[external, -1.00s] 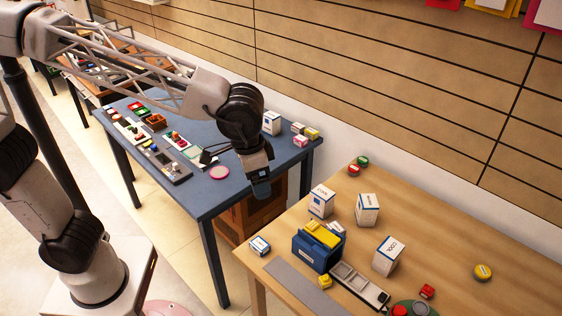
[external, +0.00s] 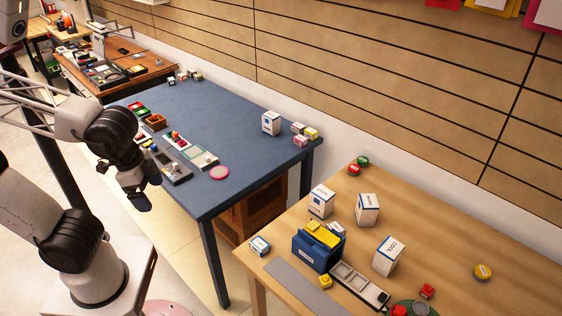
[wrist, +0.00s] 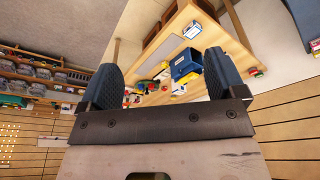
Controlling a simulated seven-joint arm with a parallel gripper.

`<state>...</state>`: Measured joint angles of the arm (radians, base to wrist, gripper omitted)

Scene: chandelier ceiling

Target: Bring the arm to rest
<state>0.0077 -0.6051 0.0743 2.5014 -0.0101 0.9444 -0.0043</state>
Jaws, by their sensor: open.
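My gripper (external: 140,200) hangs beside the left edge of the blue table (external: 215,115) in the external view, with my arm folded back toward its base. In the wrist view my gripper (wrist: 165,85) shows two dark fingers spread wide apart, with nothing between them but the distant wooden table (wrist: 165,45). The gripper is open and empty, and touches nothing that I can see.
The wooden table (external: 440,210) at the right holds a blue bin (external: 312,250), white boxes (external: 367,210) and a grey tray (external: 358,284). Trays and small items line the blue table's left side, close to my gripper. Its middle is clear. Floor shows between the tables.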

